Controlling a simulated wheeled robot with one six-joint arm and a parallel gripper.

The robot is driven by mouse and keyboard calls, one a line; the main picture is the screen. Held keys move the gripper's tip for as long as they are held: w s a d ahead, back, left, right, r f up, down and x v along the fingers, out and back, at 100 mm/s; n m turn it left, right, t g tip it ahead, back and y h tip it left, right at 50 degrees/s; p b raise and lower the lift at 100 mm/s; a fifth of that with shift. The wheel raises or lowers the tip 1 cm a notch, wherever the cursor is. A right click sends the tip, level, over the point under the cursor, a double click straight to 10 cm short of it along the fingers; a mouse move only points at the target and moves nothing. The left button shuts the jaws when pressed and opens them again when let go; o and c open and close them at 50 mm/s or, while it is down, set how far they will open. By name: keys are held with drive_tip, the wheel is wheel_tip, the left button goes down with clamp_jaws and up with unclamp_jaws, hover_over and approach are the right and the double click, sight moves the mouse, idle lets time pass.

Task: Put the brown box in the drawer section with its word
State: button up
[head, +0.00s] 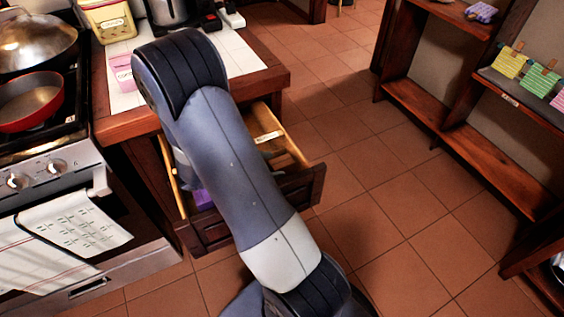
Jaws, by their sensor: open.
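The wooden drawer (262,207) under the counter is pulled open. My arm crosses over its middle and hides much of the inside. A pale label (268,137) shows in the right part of the drawer, its word too small to read. A purple thing (203,198) shows low at the drawer's left side, partly covered by my arm. I cannot make out the brown box. My gripper is hidden behind my own arm.
A tiled counter (245,55) stands above the drawer, with a pink labelled container (122,72) and a yellow canister (106,20). A stove with a red pan (30,100) is at left. Wooden shelves (485,150) stand right. Tiled floor between is clear.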

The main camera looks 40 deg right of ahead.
drive_tip(key=v, duration=0.6)
drive_tip(key=shift+a, duration=0.2)
idle(1.0)
